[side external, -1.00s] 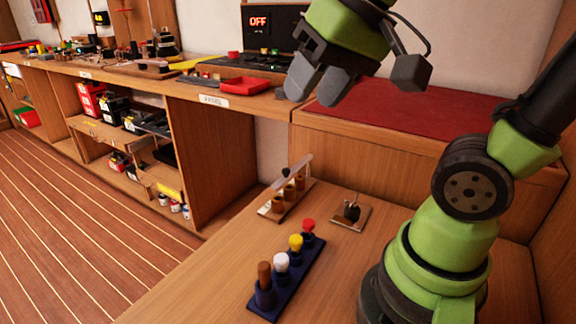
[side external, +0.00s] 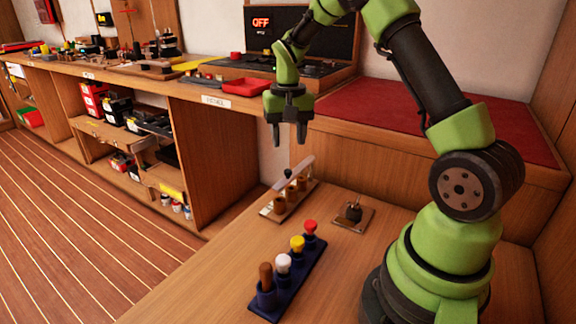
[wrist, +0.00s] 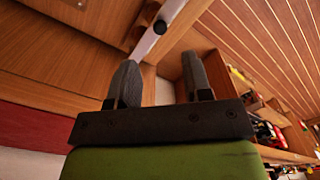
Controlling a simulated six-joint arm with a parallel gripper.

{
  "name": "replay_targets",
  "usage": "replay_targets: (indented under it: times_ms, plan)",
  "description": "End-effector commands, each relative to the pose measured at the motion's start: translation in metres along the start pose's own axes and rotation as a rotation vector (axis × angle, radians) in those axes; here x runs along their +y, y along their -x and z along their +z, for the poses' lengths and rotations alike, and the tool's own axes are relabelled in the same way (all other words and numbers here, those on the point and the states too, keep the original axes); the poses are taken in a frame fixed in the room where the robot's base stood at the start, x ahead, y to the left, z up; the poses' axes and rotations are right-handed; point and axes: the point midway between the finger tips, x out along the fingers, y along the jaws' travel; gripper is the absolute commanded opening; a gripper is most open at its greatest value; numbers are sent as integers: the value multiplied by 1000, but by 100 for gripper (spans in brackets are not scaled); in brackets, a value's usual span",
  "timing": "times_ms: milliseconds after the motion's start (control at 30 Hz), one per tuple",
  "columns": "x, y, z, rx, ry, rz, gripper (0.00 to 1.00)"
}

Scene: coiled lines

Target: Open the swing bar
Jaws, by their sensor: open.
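The swing bar (side external: 303,166) is a pale flat bar with a dark round knob (side external: 287,173). It lies across the top of a small wooden rack (side external: 290,197) holding several brown cylinders, on the wooden table. In the wrist view the bar (wrist: 172,14) and its dark knob (wrist: 160,27) show at the top, beyond the fingers. My gripper (side external: 289,140) points down, with two dark fingers apart and nothing between them. It hangs in the air above the rack, not touching it. In the wrist view my gripper (wrist: 158,80) is also open and empty.
A dark blue rack (side external: 291,281) with brown, white, yellow and red topped pegs stands in front. A small square plate (side external: 353,217) with a dark fitting lies to the right. A red tray (side external: 246,87) and an OFF display (side external: 261,22) are behind.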

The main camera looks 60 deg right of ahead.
Motion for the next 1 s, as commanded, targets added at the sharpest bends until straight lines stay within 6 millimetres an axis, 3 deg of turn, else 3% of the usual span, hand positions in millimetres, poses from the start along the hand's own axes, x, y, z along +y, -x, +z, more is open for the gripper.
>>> replay_targets:
  times_ms: [100,333,500,767,1000]
  plan:
    - [0,-25,1,-7,1,2,45]
    - [0,-62,1,-3,2,1,45]
    - [0,-73,1,-1,0,0,45]
    - [0,-75,0,1,1,-1,45]
    - [0,-74,0,0,1,-1,0]
